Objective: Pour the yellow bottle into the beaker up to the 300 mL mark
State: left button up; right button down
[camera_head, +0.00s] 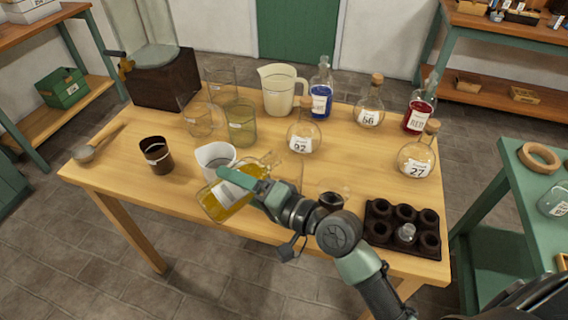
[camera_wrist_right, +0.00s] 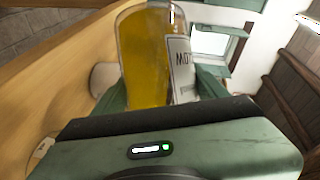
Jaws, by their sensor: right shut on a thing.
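The yellow bottle (camera_head: 226,199) is clear glass with yellow liquid and a white label. It is tilted above the table's front edge, its base toward the lower left and its neck toward the upper right. My right gripper (camera_head: 258,188) is shut on it; the bottle also fills the middle of the right wrist view (camera_wrist_right: 145,60). Several clear beakers stand behind it, one greenish-yellow (camera_head: 241,122) and one at the left (camera_head: 199,121). Another clear glass vessel (camera_head: 290,168) is partly hidden behind my gripper. I cannot read marks on any. My left gripper is out of view.
A white cup (camera_head: 214,158) stands right behind the bottle. Round flasks (camera_head: 304,139), a blue bottle (camera_head: 321,90), a red bottle (camera_head: 419,112) and a jug (camera_head: 278,95) stand farther back. A dark rack (camera_head: 378,242) is at the right. The front left tabletop is mostly clear.

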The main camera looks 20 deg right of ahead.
jog(key=shift+s+r+m, duration=0.1)
jog(key=shift+r+m, duration=0.3)
jog(key=shift+r, duration=0.15)
dwell(1.8)
jog(key=shift+r+m+t+y+p, duration=0.3)
jog(key=shift+r+m+y+p, duration=0.1)
jog(key=shift+r+m, duration=0.35)
dwell(4.9)
